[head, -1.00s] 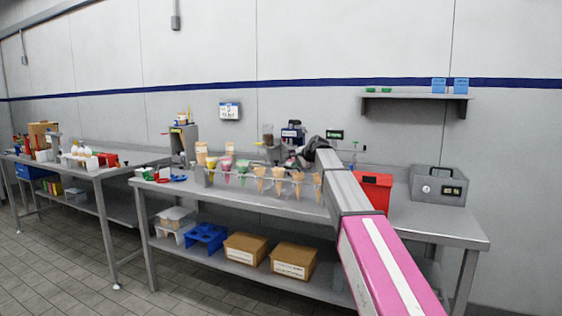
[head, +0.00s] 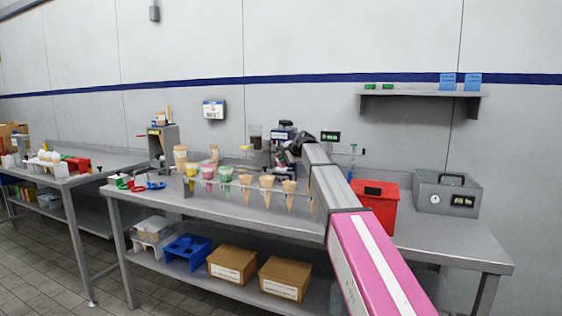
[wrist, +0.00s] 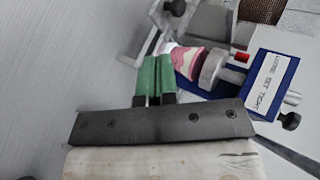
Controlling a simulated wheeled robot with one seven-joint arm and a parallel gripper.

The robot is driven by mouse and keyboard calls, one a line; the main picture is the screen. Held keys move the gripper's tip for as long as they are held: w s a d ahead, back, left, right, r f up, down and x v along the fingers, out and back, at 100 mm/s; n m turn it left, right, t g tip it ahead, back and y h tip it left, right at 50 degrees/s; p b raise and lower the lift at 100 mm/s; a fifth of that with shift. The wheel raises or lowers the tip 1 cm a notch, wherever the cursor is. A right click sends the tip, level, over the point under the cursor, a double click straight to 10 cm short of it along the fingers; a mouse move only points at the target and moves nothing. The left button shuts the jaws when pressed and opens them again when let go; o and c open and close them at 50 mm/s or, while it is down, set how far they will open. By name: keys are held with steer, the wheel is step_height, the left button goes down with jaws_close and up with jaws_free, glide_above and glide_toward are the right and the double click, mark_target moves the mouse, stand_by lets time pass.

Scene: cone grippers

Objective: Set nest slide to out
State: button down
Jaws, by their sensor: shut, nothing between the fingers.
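In the wrist view my gripper (wrist: 153,82) has green fingertips that are together with nothing between them. Just beyond its tips is a pink and white piece (wrist: 190,60) beside a grey round part (wrist: 214,70). These sit at a blue fixture (wrist: 245,92) with a white label (wrist: 270,82), a small red part (wrist: 241,57) and a black knob (wrist: 290,121). I cannot tell which part is the nest slide or how it is set. In the head view the fixture (head: 284,133) is small, at the back of the bench, and my arm's dark end partly covers it.
A rack of cones (head: 246,194) stands along the bench (head: 442,241) front, left of my arm. A red bin (head: 376,207) and a grey box (head: 446,194) stand to the right. A second bench (head: 55,178) is at left. Bare bench top lies at front right.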

mark_target(270, 173)
steer(key=x, duration=0.3)
steer(key=r+x, duration=0.1)
steer(key=x, duration=0.7)
steer(key=shift+w+a+r, duration=0.2)
steer(key=shift+w+a, duration=0.2)
steer(key=shift+w, duration=0.05)
steer(key=w+a, duration=0.3)
steer(key=a, duration=0.5)
steer(key=shift+a, duration=0.15)
